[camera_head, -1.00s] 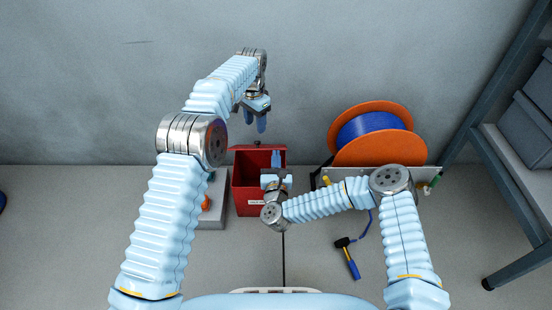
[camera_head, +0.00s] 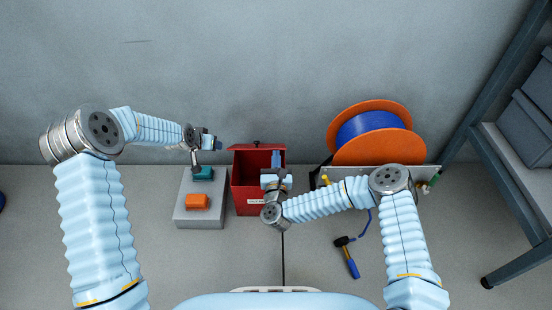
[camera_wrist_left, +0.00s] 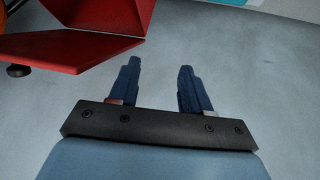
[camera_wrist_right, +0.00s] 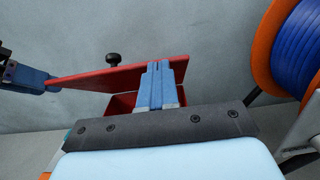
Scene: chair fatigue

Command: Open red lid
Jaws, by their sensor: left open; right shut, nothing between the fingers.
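The red box (camera_head: 262,207) stands on the floor against the back wall, with its dark inside showing. Its red lid (camera_head: 240,147) is raised at the back, with a dark knob on it; the lid also shows tilted in the right wrist view (camera_wrist_right: 100,80). My right gripper (camera_head: 277,153) is shut and empty, its fingers over the box and overlapping the lid's edge in the right wrist view. I cannot tell whether they touch it. My left gripper (camera_head: 216,143) is open and empty, left of the lid. The lid (camera_wrist_left: 80,45) is upper left in the left wrist view.
A grey platform (camera_head: 184,218) with an orange block (camera_head: 197,202) and a teal block (camera_head: 204,173) is left of the box. An orange reel with blue cable (camera_head: 368,130) stands at right.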

